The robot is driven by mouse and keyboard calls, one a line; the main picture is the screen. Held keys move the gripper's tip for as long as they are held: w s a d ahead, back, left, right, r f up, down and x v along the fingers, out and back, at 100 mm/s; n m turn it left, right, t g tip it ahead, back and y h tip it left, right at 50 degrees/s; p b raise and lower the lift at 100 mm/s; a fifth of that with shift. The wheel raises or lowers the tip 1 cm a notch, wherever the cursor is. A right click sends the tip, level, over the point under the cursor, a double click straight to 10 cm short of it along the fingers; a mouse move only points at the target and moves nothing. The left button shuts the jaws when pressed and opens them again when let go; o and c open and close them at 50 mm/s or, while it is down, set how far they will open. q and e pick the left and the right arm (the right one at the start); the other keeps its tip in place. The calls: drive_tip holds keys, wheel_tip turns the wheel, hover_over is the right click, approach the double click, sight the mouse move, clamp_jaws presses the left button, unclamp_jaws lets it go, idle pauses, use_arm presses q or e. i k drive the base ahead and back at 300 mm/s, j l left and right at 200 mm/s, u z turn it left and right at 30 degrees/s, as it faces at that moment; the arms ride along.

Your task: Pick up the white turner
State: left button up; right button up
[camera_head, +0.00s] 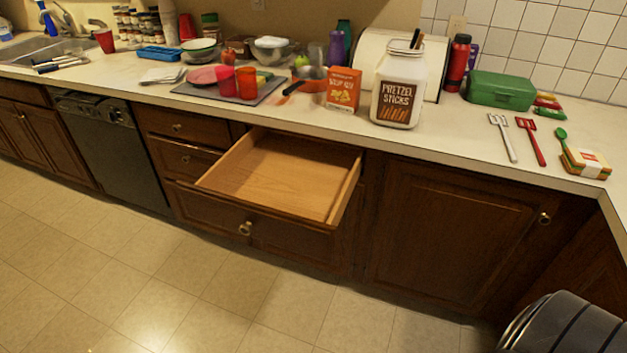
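The white turner (504,138) lies flat on the right part of the counter. Its slotted head points to the back and its handle points toward the front edge. A red turner (531,141) lies just to its right, apart from it and roughly parallel. Neither of my grippers is in view.
On the counter (455,136), a green box (500,91) stands behind the turners. A pretzel jar (398,92) stands to the left. An open, empty drawer (283,175) juts out below.

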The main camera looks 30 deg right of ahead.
sight(512, 155)
drive_tip(key=z, duration=2.1)
